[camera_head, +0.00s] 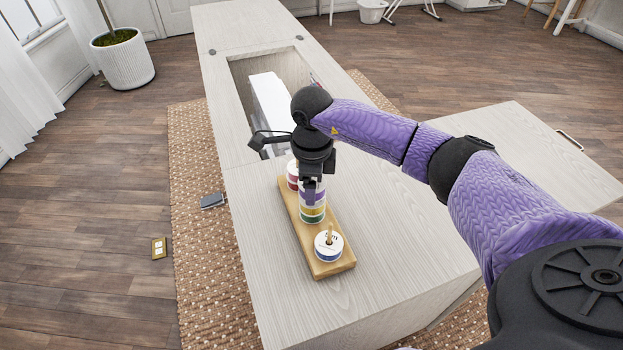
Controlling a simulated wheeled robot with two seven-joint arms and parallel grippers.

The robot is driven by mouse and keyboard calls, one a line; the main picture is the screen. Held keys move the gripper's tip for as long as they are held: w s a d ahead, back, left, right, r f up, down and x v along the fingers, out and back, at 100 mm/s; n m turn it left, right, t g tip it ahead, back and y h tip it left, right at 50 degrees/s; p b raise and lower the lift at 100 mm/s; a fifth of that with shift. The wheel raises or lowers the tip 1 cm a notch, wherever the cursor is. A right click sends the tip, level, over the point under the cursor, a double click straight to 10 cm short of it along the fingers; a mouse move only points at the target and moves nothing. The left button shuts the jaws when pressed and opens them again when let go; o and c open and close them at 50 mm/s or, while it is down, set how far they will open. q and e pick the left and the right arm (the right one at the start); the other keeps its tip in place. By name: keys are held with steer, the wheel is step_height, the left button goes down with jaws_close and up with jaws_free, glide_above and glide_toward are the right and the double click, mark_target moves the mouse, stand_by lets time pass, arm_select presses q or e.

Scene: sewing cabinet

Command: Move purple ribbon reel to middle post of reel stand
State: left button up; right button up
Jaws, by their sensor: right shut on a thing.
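My right gripper (313,183) points down over the middle of the wooden reel stand (338,267). It is shut on the purple ribbon reel (312,198). The purple reel is at the top of a column of reels, with a green and yellow reel (312,215) below it at the middle post. I cannot tell whether the purple reel touches the reel below. The middle post is hidden. A red reel (292,176) is at the far post, partly behind my gripper. A white and blue reel (328,246) sits on the near post, whose tip shows. My left gripper is out of view.
The stand lies on a pale wood cabinet top (390,240). Behind it is an open well with a white sewing machine (270,105). The cabinet top right of the stand is clear. A small grey thing (212,201) lies by the left edge.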

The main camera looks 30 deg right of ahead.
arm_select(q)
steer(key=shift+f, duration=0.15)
arm_select(e)
steer(key=shift+f, duration=0.2)
steer(key=o, duration=1.1)
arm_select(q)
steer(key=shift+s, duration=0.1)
arm_select(e)
step_height(320, 180, up, 7)
steer(key=shift+r+p, duration=0.2)
steer(key=shift+p, duration=0.85)
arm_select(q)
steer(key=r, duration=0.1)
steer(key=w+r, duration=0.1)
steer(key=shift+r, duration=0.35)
arm_select(e)
step_height(320, 180, up, 3)
steer(key=shift+f, duration=0.2)
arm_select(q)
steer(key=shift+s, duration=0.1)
